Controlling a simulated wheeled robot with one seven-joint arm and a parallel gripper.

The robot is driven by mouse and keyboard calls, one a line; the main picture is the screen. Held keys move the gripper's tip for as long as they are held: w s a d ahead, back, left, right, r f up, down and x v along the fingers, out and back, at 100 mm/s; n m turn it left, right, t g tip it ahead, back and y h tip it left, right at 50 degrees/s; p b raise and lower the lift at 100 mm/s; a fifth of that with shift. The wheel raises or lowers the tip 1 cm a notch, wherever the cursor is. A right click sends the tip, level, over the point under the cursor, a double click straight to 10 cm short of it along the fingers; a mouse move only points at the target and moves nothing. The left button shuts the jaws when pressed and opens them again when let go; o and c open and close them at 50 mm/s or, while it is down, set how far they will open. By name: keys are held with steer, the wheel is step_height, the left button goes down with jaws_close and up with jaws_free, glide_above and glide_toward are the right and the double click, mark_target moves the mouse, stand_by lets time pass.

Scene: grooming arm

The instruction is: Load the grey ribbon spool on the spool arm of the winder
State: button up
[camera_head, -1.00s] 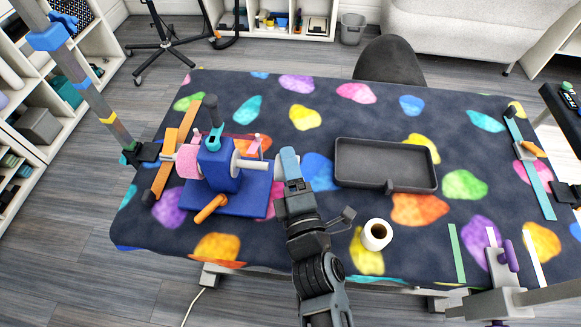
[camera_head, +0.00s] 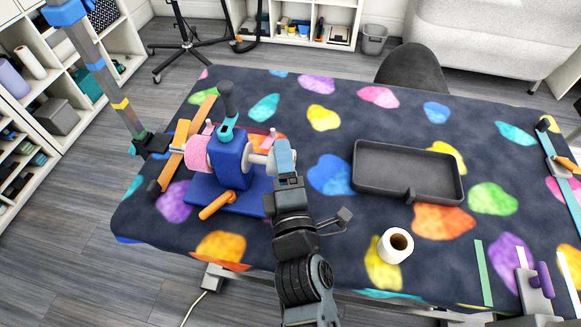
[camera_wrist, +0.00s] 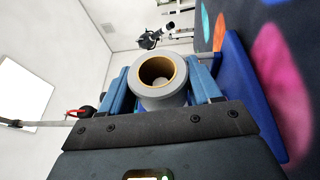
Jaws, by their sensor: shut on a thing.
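The winder (camera_head: 233,165) is a blue block on a blue base, with a dark-handled teal crank on top and an orange handle at the front. Its pale spool arm (camera_head: 257,159) points right toward my gripper (camera_head: 284,160). My gripper's blue fingers are shut on the grey ribbon spool (camera_wrist: 159,98), seen in the wrist view with its gold-rimmed bore facing the camera. In the head view the fingers mostly hide the spool, close to the arm's free end. I cannot tell whether the arm is inside the bore.
A pink roll (camera_head: 195,153) is on the winder's left side. A white roll with a brown core (camera_head: 395,246) stands on the patterned table at the front right. A dark tray (camera_head: 360,182) lies right of my gripper.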

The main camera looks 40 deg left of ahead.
mark_target(265, 164)
steer(key=shift+s+a+b, duration=0.3)
steer(key=shift+a+b, duration=0.15)
steer(key=shift+b, duration=0.05)
steer(key=shift+s+a+f+b, duration=0.15)
steer(key=shift+a+b, duration=0.15)
steer(key=shift+b, duration=0.25)
steer(key=shift+s+a+b, duration=0.35)
steer(key=shift+a+b, duration=0.25)
steer(key=shift+b, duration=0.3)
steer(key=shift+s+a, duration=0.15)
steer(key=shift+a, duration=0.05)
steer(key=shift+f+b, duration=0.25)
steer(key=shift+b, duration=0.35)
steer(key=o, duration=1.4)
